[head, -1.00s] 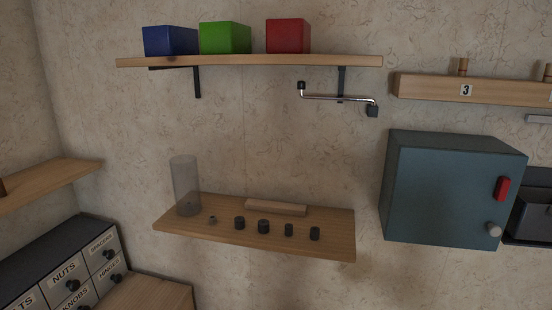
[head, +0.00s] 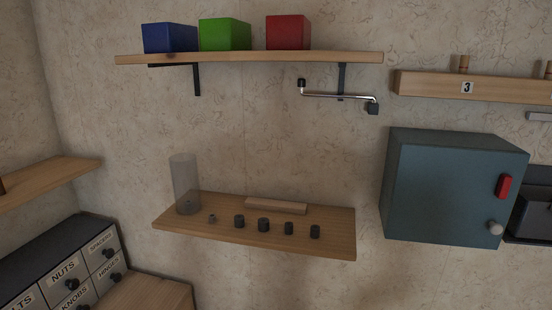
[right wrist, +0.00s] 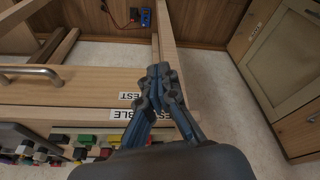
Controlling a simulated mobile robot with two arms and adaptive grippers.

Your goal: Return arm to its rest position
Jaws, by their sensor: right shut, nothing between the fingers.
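My right gripper (right wrist: 160,72) shows in the right wrist view with its fingertips together and nothing between them. It points past a wooden front with a metal handle (right wrist: 32,72) and white labels, one ending in "BLE" (right wrist: 128,114). I see no contact with it. Neither gripper shows in the head view, and my left gripper is in no view.
In the head view, a lower shelf (head: 335,240) holds a clear cylinder (head: 186,185) and several small dark pieces. An upper shelf (head: 250,57) holds blue, green and red blocks. A blue-grey cabinet (head: 440,190) hangs right. Labelled drawers (head: 65,275) stand lower left.

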